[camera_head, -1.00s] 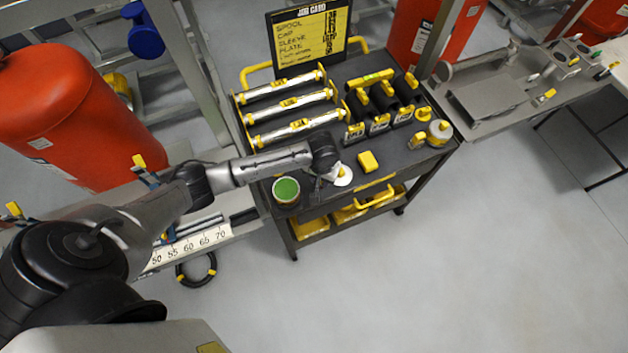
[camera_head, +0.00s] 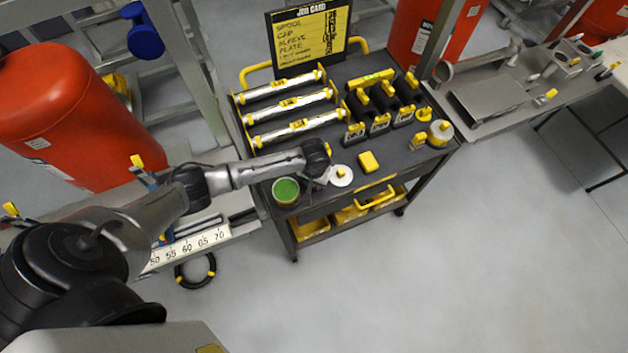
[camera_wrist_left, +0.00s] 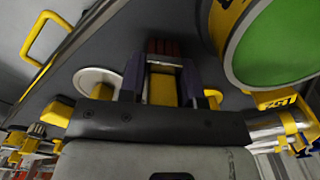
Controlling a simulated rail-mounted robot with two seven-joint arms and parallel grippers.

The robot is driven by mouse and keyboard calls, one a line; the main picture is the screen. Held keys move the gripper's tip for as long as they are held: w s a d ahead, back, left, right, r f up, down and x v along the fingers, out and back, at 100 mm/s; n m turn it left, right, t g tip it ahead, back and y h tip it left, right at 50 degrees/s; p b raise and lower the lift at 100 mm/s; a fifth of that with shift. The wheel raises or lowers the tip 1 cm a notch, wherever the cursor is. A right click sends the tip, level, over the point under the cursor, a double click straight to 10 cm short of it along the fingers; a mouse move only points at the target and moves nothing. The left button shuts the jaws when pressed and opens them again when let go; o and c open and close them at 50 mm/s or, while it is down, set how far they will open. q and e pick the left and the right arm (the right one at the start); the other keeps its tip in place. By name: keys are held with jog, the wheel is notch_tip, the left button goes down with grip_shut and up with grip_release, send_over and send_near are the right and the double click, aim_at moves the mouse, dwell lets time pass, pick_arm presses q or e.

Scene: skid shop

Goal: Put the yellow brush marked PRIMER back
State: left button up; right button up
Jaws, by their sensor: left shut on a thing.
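My left gripper (camera_head: 320,178) is low over the front left of the black cart, between a green-topped pot and a white disc. In the left wrist view its fingers (camera_wrist_left: 162,85) are shut on a yellow piece with reddish-brown bristles at its far end, which looks like the yellow brush (camera_wrist_left: 162,90). Its PRIMER marking is not readable, and the brush is hidden in the head view. The pot (camera_head: 286,191) with green contents stands just left of the gripper; it also shows in the left wrist view (camera_wrist_left: 283,45). My right gripper is not in view.
The white disc with a yellow knob (camera_head: 342,176) lies right of the gripper. A yellow block (camera_head: 368,162) is beyond it. Racked tubes (camera_head: 290,105), dark holders (camera_head: 380,100), a white-and-yellow jar (camera_head: 439,133) and the job card board (camera_head: 310,38) occupy the cart (camera_head: 395,163).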

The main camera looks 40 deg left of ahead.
pick_arm(q)
jog(key=shift+f, duration=0.15)
jog(key=o, duration=0.9)
notch_tip(320, 180, up, 12)
jog(key=shift+r+p, duration=0.15)
jog(key=shift+p, duration=0.85)
jog(key=s+d+f+m+t+h, duration=0.25)
jog(key=s+d+m, duration=0.25)
jog(key=s+d, duration=0.65)
jog(key=shift+s+a+r+m+t+y, duration=0.2)
jog(key=shift+s+a+r+y, duration=0.35)
jog(key=shift+s, duration=1.75)
jog(key=shift+s+a+r+m+t+y, duration=0.2)
jog(key=shift+s+a+r, duration=0.6)
jog(key=shift+s, duration=1.45)
jog(key=shift+s+a+r+m+t+y, duration=0.2)
jog(key=shift+s+a+r+y, duration=0.35)
jog(key=shift+s, duration=1.75)
